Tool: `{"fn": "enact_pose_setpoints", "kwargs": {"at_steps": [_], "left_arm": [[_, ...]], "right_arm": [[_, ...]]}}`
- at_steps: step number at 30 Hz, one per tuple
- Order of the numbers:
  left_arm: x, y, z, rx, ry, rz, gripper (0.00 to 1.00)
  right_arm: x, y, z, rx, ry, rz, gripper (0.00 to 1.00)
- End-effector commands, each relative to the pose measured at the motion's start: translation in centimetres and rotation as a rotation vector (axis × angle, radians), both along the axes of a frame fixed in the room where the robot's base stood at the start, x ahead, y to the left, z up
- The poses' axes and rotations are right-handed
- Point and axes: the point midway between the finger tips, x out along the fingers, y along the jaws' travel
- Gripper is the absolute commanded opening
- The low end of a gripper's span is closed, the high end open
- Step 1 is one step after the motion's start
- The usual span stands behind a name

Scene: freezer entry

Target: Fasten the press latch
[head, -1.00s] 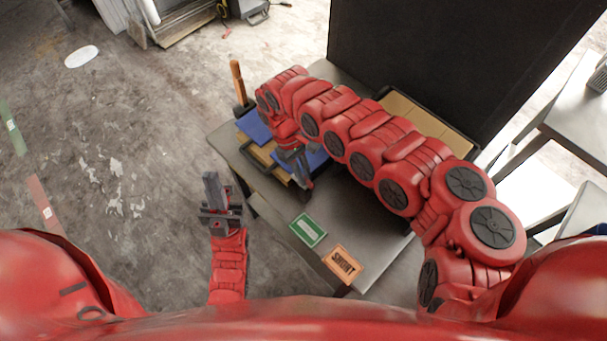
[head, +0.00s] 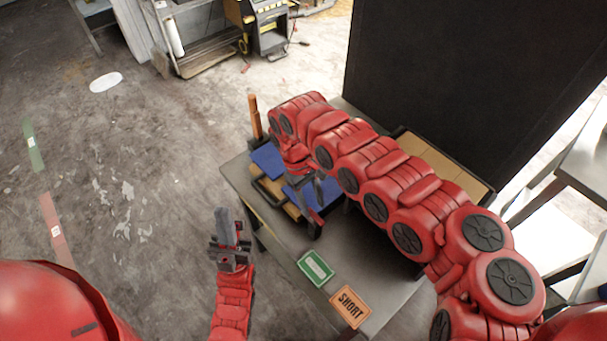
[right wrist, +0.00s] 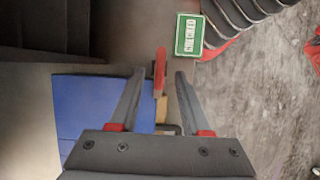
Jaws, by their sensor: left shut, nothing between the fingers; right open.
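A toggle-like part with a red handle (right wrist: 160,68) shows between my right fingers in the right wrist view; I take it to be the press latch. In the head view a red bar (head: 314,216) shows just below my right gripper (head: 312,185). My right gripper is open, a finger on each side of the red handle (right wrist: 160,76); contact cannot be told. A tan block and a dark bent bar (right wrist: 170,128) lie nearer the palm. My left gripper (head: 226,212) is shut and empty, left of the table edge. My right arm hides part of the fixture.
Blue panels (head: 267,160) and a black handle (head: 268,192) are on the grey table (head: 285,245). A green card (head: 315,268) and an orange SHORT card (head: 350,306) lie near its front. An upright wooden handle (head: 255,118) stands behind. A tall black panel (head: 440,80) rises at the back.

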Motion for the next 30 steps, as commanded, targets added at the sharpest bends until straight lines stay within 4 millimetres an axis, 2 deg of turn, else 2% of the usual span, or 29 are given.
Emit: {"fn": "enact_pose_setpoints", "kwargs": {"at_steps": [1, 7, 19, 30], "left_arm": [[0.0, 0.0, -1.0, 0.0, 0.0, 0.0, 0.0], [0.0, 0.0, -2.6, 0.0, 0.0, 0.0, 0.0], [0.0, 0.0, -4.1, 0.0, 0.0, 0.0, 0.0], [0.0, 0.0, -4.2, 0.0, 0.0, 0.0, 0.0]], "right_arm": [[0.6, 0.5, 0.6, 0.006, -0.011, 0.0, 0.47], [1.7, 1.7, 4.7, 0.005, -0.009, 0.002, 0.47], [3.2, 3.4, 10.9, 0.002, -0.003, 0.001, 0.47], [3.9, 3.9, 13.0, 0.0, -0.003, 0.001, 0.47]]}}
